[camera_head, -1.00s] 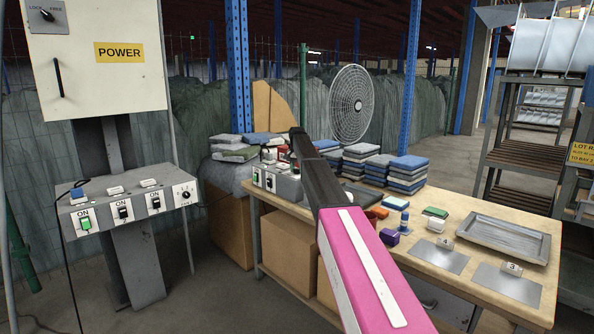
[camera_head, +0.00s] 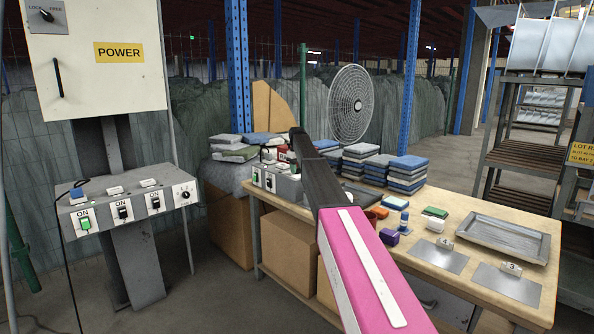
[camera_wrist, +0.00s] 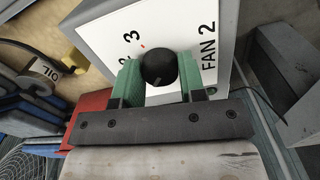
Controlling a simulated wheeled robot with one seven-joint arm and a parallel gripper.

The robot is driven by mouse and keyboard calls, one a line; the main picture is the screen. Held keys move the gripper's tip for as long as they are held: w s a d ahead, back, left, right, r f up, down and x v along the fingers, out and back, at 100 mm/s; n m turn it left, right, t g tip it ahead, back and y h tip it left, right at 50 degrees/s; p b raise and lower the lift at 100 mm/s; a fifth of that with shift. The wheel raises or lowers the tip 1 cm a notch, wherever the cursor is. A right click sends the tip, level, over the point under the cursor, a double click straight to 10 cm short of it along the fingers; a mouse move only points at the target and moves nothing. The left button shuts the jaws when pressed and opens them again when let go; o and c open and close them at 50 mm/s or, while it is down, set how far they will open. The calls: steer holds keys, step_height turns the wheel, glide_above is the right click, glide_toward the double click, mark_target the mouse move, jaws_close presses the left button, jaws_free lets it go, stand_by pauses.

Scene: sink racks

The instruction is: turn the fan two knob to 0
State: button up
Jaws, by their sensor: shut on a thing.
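The fan two knob (camera_wrist: 158,72) is a round black knob on a white panel face marked "FAN 2" (camera_wrist: 208,45). The digit 3, part of another digit and a small red mark show beside it in the wrist view. My gripper (camera_wrist: 159,66) has its two green fingers on either side of the knob and is shut on it. I cannot tell which number the knob points to. In the head view my pink and black arm reaches over the table, and the gripper and the knob cannot be made out there.
A grey switch box (camera_head: 284,184) stands on the wooden table (camera_head: 420,285), close to my arm. Stacked cloths (camera_head: 408,175), small blocks and a metal tray (camera_head: 505,245) are on the table. Another switch panel (camera_head: 130,205) stands at left.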

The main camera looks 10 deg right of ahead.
steer(key=shift+r+n, duration=0.1)
steer(key=shift+n, duration=1.8)
steer(key=o, duration=0.9)
step_height(320, 180, up, 11)
steer(key=shift+f, duration=0.15)
